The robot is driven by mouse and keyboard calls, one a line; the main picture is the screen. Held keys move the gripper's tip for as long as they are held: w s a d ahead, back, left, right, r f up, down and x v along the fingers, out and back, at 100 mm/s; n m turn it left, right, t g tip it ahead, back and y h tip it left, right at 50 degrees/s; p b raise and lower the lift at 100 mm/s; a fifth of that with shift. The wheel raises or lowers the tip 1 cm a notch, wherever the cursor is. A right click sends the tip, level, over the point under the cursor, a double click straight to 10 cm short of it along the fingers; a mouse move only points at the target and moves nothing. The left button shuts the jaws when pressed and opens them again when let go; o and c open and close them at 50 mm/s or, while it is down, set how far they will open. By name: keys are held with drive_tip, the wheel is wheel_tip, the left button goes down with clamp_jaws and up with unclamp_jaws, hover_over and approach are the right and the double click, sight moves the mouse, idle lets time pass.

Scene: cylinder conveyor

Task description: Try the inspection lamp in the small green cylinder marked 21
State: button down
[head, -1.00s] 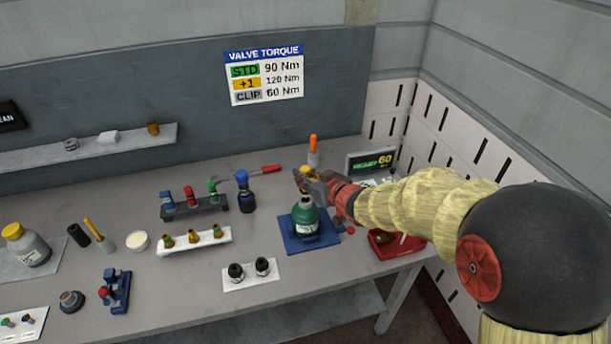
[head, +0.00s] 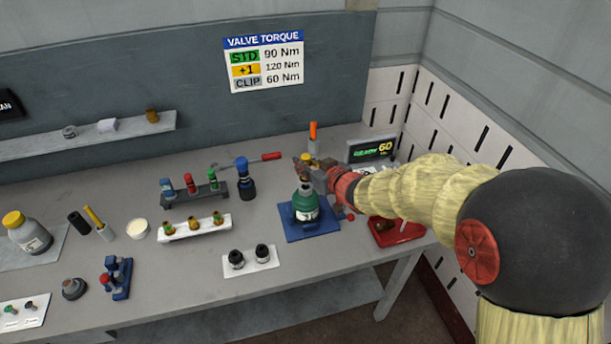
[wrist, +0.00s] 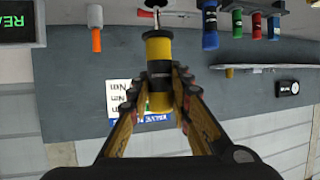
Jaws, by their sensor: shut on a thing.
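My gripper (head: 310,168) is shut on a yellow and black handled tool (wrist: 159,52), likely the inspection lamp. Its yellow end (head: 306,157) shows above the fingers in the head view. A thin metal stem sticks out of it, at the top of the wrist view. The small green cylinder (head: 306,205) stands upright on a blue holder (head: 318,233), right below my gripper. Its mark is too small to read. I cannot tell whether the stem's tip is inside the cylinder's neck.
An orange-handled tool (head: 314,138) stands behind. A blue-topped bottle (head: 245,180), a valve rack (head: 195,195) and a white block (head: 197,229) are left. A white plate (head: 250,261) lies in front.

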drive_tip(key=shift+r, duration=0.2)
drive_tip(key=shift+r+p, duration=4.6)
drive_tip(key=shift+r, duration=0.25)
drive_tip(key=shift+s+f, duration=0.1)
drive_tip(key=shift+f, duration=0.05)
